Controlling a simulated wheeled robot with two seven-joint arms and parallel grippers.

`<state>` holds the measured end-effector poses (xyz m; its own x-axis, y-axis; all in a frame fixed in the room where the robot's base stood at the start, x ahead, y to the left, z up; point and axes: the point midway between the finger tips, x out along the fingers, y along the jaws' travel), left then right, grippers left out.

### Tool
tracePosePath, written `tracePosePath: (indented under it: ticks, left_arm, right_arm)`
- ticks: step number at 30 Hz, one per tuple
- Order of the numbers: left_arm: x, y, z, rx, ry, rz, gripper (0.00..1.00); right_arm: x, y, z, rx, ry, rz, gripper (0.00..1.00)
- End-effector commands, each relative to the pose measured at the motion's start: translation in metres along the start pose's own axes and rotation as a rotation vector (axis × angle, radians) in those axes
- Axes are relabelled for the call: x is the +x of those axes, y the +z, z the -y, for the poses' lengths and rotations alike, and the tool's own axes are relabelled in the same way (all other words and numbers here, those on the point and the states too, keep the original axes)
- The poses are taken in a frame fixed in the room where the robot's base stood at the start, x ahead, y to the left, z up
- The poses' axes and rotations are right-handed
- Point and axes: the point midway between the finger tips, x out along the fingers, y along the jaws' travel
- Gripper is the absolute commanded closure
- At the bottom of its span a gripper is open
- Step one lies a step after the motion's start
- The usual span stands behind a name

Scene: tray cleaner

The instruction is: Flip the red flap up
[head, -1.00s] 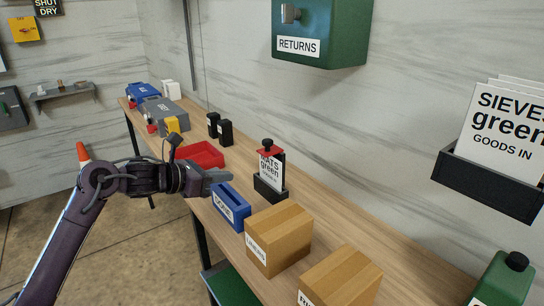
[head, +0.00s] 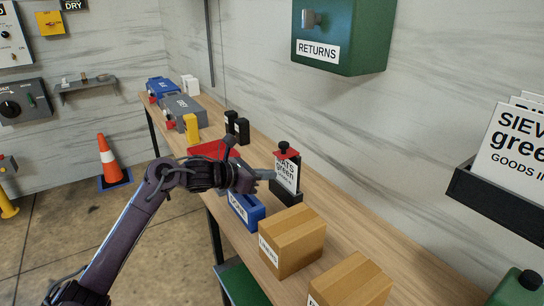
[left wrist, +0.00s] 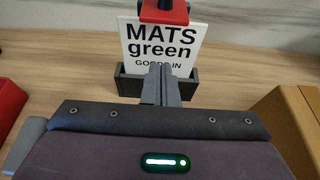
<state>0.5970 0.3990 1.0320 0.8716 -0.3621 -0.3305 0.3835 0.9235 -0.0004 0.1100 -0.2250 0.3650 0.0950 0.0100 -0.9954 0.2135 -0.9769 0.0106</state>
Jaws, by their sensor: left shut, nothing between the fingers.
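The red flap (head: 289,154) sits at the top of a black holder (head: 287,194), over a white card (head: 285,175) reading MATS green. A black knob tops the flap. In the left wrist view the flap (left wrist: 164,13) is cut by the top edge, above the card (left wrist: 135,42) and the holder (left wrist: 186,88). My left gripper (head: 270,174) is shut and empty, pointing at the card's lower part, below the flap. Its fingers (left wrist: 163,83) overlap the holder's front in the wrist view; I cannot tell whether they touch. My right gripper is not in view.
A blue tray (head: 246,212) lies below my left gripper, and a red tray (head: 208,149) is partly hidden behind my arm. Cardboard boxes (head: 293,238) stand nearer on the bench. A green RETURNS box (head: 355,40) hangs on the wall above.

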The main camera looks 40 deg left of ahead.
Motion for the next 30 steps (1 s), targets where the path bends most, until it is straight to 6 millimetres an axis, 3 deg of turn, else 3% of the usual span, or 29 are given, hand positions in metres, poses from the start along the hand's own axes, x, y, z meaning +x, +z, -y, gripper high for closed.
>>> tracePosePath:
  ticks: [3,6,10,30]
  left_arm:
    - [0.024,0.005,0.0,-0.005,-0.001,0.004,1.0]
    - [0.013,0.024,-0.001,-0.001,0.002,0.005,1.0]
    - [0.009,0.035,0.0,0.0,0.002,0.003,1.0]
    - [0.006,0.041,-0.001,0.004,0.003,-0.025,1.0]
  right_arm:
    - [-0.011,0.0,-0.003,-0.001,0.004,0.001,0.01]
    - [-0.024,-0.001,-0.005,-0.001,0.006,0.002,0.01]
    - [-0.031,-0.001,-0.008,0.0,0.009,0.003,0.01]
    - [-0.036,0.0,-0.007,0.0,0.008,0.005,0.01]
